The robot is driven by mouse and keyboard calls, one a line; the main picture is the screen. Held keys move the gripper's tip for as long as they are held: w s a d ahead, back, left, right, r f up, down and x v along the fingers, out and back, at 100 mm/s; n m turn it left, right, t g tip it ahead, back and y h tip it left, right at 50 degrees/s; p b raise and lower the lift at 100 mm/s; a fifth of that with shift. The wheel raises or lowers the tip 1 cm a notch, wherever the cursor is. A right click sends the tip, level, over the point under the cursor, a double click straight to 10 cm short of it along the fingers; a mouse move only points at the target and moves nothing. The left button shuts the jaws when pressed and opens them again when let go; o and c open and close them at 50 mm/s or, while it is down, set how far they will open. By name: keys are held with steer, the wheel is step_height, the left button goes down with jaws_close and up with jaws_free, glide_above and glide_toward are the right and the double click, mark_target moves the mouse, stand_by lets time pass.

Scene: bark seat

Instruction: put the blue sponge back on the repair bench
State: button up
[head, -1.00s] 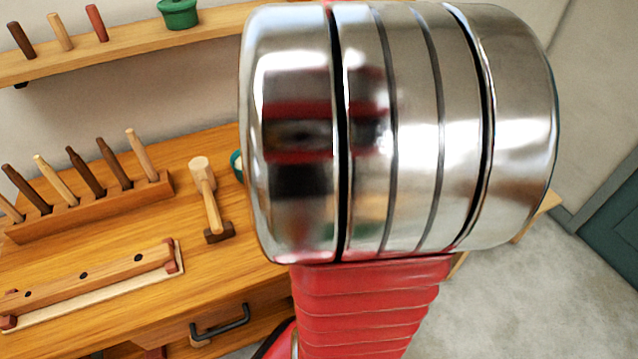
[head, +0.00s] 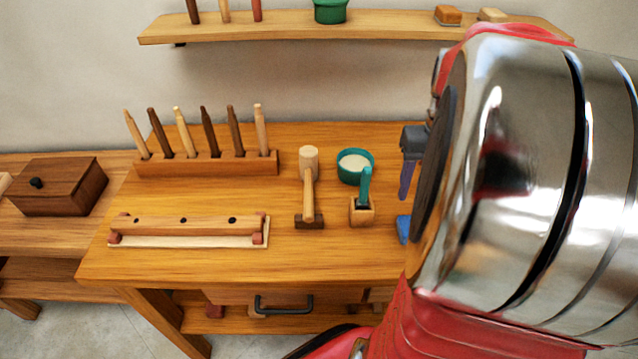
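The repair bench (head: 190,205) is the wooden table with a drawer in the middle of the head view. A small blue piece (head: 403,229) shows at the bench's right part, beside my arm. It may be the blue sponge, but most of it is hidden behind my arm. Just above it in the picture are a grey block and a purple tapered piece. I cannot tell whether these belong to my gripper or lie on the bench. My large metal arm joint covers the right side, so the gripper's fingers and any hold are not clear.
On the bench are a peg rack (head: 205,163), a long wooden jig (head: 185,228), a mallet (head: 308,190), a teal bowl (head: 355,166) and a small wooden cup (head: 362,210) with a teal-handled tool. A shelf (head: 380,27) hangs above. A lidded box (head: 58,186) stands left. The bench's front middle is clear.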

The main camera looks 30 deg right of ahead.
steer(key=w+a+r+n+t, duration=0.1)
steer(key=a+r+n+t, duration=0.1)
steer(key=a, duration=1.3)
steer(key=w+a+r+n+t, duration=0.2)
steer(key=a+r+n+t, duration=0.1)
steer(key=a, duration=1.2)
steer(key=shift+n+t, duration=0.3)
steer(key=shift+n, duration=0.3)
